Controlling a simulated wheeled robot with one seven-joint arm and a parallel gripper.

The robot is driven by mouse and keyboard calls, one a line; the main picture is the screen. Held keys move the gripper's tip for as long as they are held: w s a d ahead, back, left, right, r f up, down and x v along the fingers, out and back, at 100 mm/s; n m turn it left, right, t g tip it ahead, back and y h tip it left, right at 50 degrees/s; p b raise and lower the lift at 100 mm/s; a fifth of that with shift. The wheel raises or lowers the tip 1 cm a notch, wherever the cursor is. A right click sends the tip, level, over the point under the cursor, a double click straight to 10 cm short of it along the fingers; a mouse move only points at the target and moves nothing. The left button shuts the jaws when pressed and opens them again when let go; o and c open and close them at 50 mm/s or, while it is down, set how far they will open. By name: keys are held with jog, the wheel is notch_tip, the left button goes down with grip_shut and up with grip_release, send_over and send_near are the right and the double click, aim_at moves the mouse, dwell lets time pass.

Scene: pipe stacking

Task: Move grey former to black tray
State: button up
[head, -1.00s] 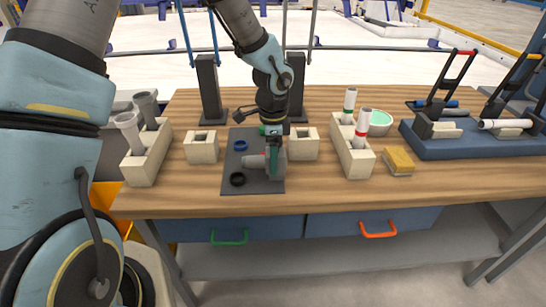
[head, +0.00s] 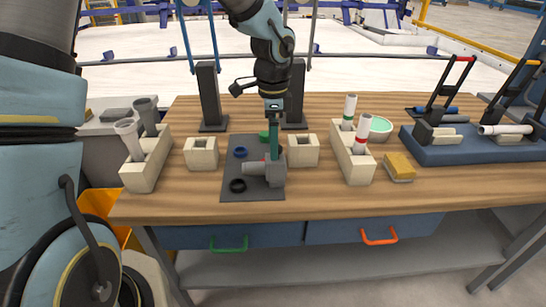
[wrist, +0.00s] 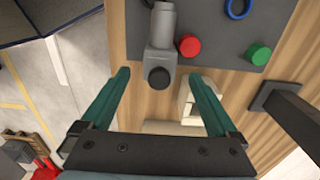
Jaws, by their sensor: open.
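A grey former (head: 273,172), a tube joined to a blockier end, lies on a flat dark grey-black tray (head: 264,192) at the table's middle. In the wrist view the former (wrist: 162,25) reaches past the edge of the tray (wrist: 220,20), with a round black end between and just beyond the fingers. My gripper (wrist: 158,78) is open and empty, its two teal fingers apart. In the head view my gripper (head: 274,157) points down directly above the former's right end. Whether the fingertips still touch the former cannot be told.
The tray also carries a blue ring (head: 240,152), a black ring (head: 237,185) and red and green knobs (wrist: 189,46) (wrist: 259,54). Cream blocks (head: 201,154) (head: 303,151) flank it. Dark posts (head: 209,95) stand behind; a yellow sponge (head: 399,166) lies right.

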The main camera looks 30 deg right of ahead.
jog(key=shift+r, duration=2.15)
